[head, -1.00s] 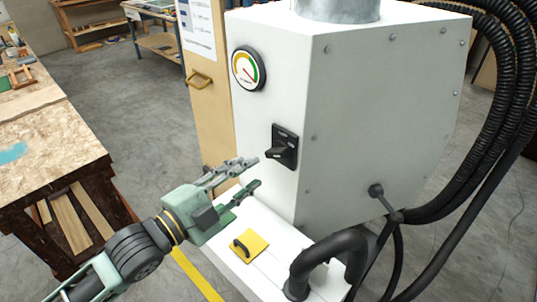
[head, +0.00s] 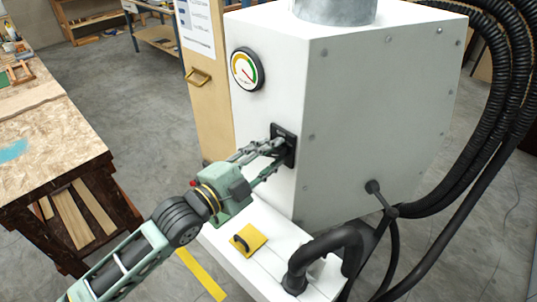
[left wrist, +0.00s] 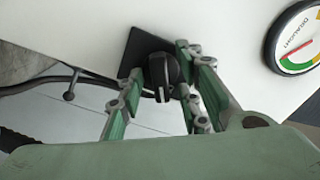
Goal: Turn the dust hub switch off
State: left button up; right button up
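The dust hub (head: 375,120) is a large white cabinet in the head view. Its switch is a black rotary knob on a black square plate (head: 291,147) on the cabinet's left face, below the gauge. In the left wrist view the knob (left wrist: 163,72) shows a pale pointer line and lies between my fingers. My left gripper (head: 273,158) is at the switch, its open fingers on either side of the knob. Contact with the knob cannot be made out. In the head view the fingers partly hide the knob. My right gripper is in neither view.
A round gauge (head: 247,69) sits above the switch. A yellow panel with a black handle (head: 249,239) lies on the white base below. Thick black hoses (head: 480,130) hang at the right. A wooden workbench (head: 50,140) stands at the left.

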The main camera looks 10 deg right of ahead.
pick_arm(q)
grip_shut()
jog(key=shift+n, duration=0.3)
jog(key=n, duration=0.5)
jog(key=shift+f+p, duration=0.1)
jog(key=shift+p, duration=0.3)
jog(key=n, duration=0.6)
jog(key=shift+p, duration=0.3)
jog(key=shift+n, duration=0.3)
jog(key=shift+o, duration=0.5)
grip_release()
jog(key=v, duration=1.2)
